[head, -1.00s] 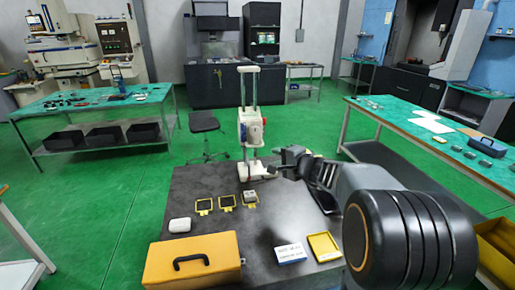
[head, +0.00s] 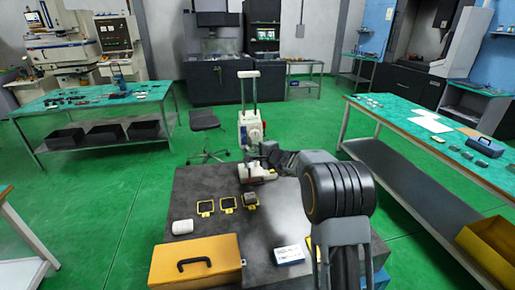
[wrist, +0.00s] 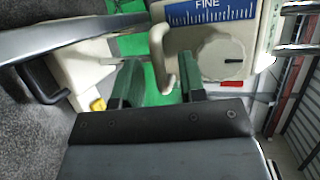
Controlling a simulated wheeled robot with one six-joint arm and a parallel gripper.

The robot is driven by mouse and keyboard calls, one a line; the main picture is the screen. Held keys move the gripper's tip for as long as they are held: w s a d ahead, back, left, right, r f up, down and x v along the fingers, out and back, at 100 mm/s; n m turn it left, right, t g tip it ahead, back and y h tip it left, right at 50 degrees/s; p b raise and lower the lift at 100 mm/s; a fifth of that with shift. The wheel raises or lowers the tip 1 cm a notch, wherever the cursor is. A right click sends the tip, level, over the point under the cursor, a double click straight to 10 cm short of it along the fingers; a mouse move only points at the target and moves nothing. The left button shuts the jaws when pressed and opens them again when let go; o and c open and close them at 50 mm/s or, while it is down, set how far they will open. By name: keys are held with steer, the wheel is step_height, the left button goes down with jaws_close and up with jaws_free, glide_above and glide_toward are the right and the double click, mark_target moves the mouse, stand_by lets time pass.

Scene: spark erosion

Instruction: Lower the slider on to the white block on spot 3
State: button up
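A white stand with two upright posts (head: 242,90) rises at the back of the dark table. The white slider (head: 247,127) sits partway up it; in the wrist view its face (wrist: 215,35) carries a blue FINE scale and a round knob. My gripper (head: 270,153) is beside the stand, just below the slider. In the wrist view its green fingers (wrist: 160,82) are apart, with a beige hooked lever (wrist: 162,55) between them and gaps showing. Yellow-framed spots lie in a row; a small pale block (head: 250,198) is on the rightmost, below and in front of the slider.
An orange case (head: 195,262) stands at the table's front left, with a white rounded object (head: 182,227) behind it. A white-and-blue box (head: 289,254) lies front right of centre. Green benches stand left and right, apart from the table.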

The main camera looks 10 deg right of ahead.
steer(key=shift+w+a+f, duration=0.1)
steer(key=shift+w, duration=0.2)
jaws_close()
